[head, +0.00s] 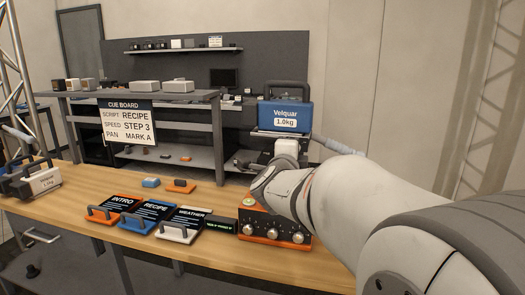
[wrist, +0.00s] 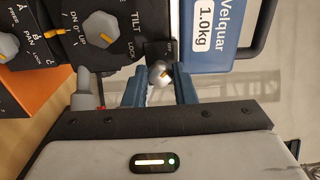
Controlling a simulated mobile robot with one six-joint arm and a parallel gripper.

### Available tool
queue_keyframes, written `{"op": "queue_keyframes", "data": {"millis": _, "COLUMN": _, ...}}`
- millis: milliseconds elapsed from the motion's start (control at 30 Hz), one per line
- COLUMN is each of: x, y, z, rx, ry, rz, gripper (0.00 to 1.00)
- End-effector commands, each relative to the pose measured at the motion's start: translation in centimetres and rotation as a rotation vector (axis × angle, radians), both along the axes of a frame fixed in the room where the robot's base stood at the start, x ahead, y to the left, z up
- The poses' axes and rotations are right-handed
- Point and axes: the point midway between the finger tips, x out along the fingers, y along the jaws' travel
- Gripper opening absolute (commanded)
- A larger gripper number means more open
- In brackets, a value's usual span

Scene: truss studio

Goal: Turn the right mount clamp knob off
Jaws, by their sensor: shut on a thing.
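In the wrist view the mount clamp knob (wrist: 160,73) is a small round silver knob with an orange mark. It sits by a small dark plate (wrist: 161,48) whose lettering is too small to read. My gripper (wrist: 161,82) has its two blue-grey fingers on either side of the knob and is shut on it. The blue Velquar 1.0kg block (wrist: 208,38) is just beyond the right finger. It also stands on the mount in the head view (head: 284,115). There my arm hides the gripper and the knob.
Left in the wrist view are the TILT knob (wrist: 100,25) and PAN knob (wrist: 8,47) on black panels. In the head view an orange-framed box (head: 272,233) with several knobs stands below my arm. The INTRO (head: 111,210), RECIPE (head: 148,214) and WEATHER (head: 183,223) plates lie left of it.

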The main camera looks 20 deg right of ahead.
Motion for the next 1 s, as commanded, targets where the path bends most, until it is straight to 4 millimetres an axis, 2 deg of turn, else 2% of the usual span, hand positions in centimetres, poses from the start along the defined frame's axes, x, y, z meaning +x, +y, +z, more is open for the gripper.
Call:
{"op": "queue_keyframes", "data": {"millis": 367, "x": -0.03, "y": -0.02, "z": -0.18, "rx": -0.002, "ry": 0.005, "rz": -0.001, "gripper": 0.01}}
{"op": "queue_keyframes", "data": {"millis": 400, "x": -0.03, "y": -0.02, "z": -0.18, "rx": -0.002, "ry": 0.005, "rz": -0.001, "gripper": 0.27}}
{"op": "queue_keyframes", "data": {"millis": 633, "x": -0.01, "y": 0.0, "z": -0.09, "rx": -0.002, "ry": 0.003, "rz": 0.0, "gripper": 0.45}}
{"op": "queue_keyframes", "data": {"millis": 867, "x": -0.03, "y": 0.04, "z": -0.03, "rx": -0.002, "ry": 0.002, "rz": 0.0, "gripper": 0.46}}
{"op": "queue_keyframes", "data": {"millis": 1000, "x": -0.85, "y": 0.65, "z": 0.11, "rx": -0.003, "ry": -0.001, "rz": 0.001, "gripper": 0.46}}
